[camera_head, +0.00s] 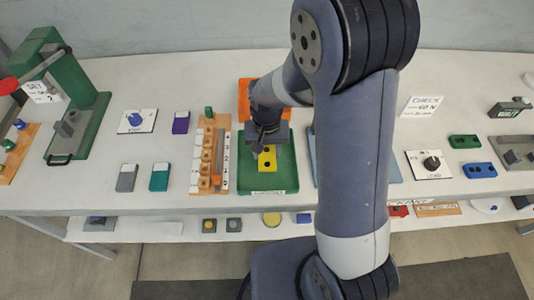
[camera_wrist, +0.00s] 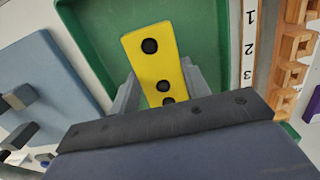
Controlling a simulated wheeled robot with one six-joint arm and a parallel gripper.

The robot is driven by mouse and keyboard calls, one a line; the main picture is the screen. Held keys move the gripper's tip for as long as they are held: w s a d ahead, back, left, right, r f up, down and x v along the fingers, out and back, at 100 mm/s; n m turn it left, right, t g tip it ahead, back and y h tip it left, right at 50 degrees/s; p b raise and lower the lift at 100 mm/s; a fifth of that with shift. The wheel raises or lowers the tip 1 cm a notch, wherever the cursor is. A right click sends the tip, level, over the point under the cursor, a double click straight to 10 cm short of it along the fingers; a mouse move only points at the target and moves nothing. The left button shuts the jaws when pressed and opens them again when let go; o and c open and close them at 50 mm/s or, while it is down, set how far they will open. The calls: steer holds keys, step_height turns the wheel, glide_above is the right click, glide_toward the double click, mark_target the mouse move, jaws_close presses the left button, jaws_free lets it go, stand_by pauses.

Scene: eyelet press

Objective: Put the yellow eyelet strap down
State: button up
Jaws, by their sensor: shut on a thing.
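The yellow eyelet strap (camera_head: 267,160) shows below my wrist in the head view. In the wrist view the strap (camera_wrist: 156,62) is a flat yellow bar with 3 dark round holes in sight. My gripper (camera_head: 264,146) is shut on it, with one grey finger on each long side in the wrist view (camera_wrist: 160,88). The strap's near end is hidden by the gripper body. The strap is over the green tray (camera_head: 287,172), whose floor also shows in the wrist view (camera_wrist: 205,22). I cannot tell whether the strap touches the tray floor.
A wooden rack (camera_head: 210,160) with numbered slots stands close left of the tray. An orange tray (camera_head: 244,90) lies behind it. A blue-grey plate (camera_wrist: 40,75) lies on the other side, partly hidden by my arm in the head view. A green press (camera_head: 75,100) stands far left.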

mark_target(267, 155)
step_height(267, 155, down, 3)
steer(key=shift+r, duration=0.15)
steer(key=shift+s+f+b, duration=0.1)
steer(key=shift+f+b, duration=0.25)
steer(key=shift+f, duration=0.05)
steer(key=o, duration=1)
steer(key=shift+s+f, duration=0.2)
steer(key=shift+s, duration=0.05)
steer(key=shift+o, duration=0.2)
steer(key=shift+w+r+p, duration=0.15)
steer(key=shift+r+p, duration=0.25)
steer(key=shift+r, duration=0.1)
step_height(267, 155, up, 12)
steer(key=w, duration=0.1)
steer(key=shift+r, duration=0.15)
